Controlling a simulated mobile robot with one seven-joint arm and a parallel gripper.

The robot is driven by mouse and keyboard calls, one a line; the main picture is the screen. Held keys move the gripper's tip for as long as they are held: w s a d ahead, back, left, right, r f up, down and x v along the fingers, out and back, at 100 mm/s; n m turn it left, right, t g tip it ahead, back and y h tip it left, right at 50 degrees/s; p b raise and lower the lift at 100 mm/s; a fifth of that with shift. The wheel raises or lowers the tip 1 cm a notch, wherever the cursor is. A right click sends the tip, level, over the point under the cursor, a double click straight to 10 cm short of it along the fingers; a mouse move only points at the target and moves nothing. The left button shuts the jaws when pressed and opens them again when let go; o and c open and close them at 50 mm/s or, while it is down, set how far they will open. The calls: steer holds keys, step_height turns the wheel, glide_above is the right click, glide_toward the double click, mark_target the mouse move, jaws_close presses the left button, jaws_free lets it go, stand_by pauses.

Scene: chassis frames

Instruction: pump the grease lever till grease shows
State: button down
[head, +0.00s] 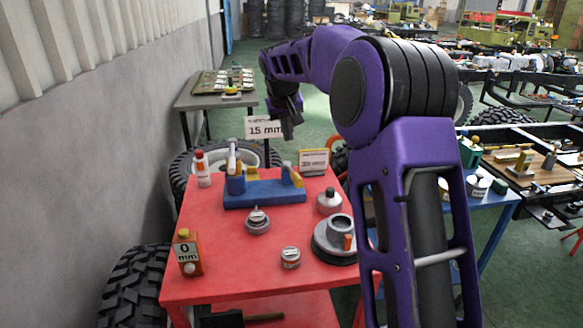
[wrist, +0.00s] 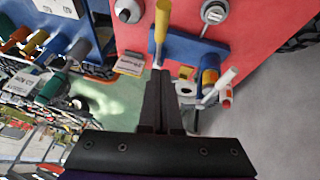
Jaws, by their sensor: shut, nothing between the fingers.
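On the red table, a blue base (head: 262,194) carries an upright blue cylinder (head: 236,184) with a white handle (head: 232,157) at its left. A yellow lever (head: 292,174) leans at the base's right end. The wrist view also shows the yellow lever (wrist: 162,22), the blue base (wrist: 190,46) and the white handle (wrist: 222,86). My gripper (head: 288,136) is above and behind the base, shut and empty. In the wrist view its fingertips (wrist: 160,72) line up with the yellow lever's lower end; I cannot tell whether they touch. No grease is distinguishable.
A "15 mm" sign (head: 264,129) is behind. A wall is left; a blue bench (head: 490,205) is right.

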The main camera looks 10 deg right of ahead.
glide_above(294, 174)
steer(key=a, duration=0.1)
step_height(294, 174, down, 9)
steer(key=shift+s+d+f, duration=0.15)
steer(key=shift+s+f, duration=0.7)
steer(key=shift+f, duration=0.25)
steer(key=shift+s+d+f, duration=0.15)
steer(key=shift+s+f, duration=0.1)
steer(key=shift+f, duration=0.4)
steer(key=shift+f+b, duration=0.2)
steer(key=shift+b, duration=0.15)
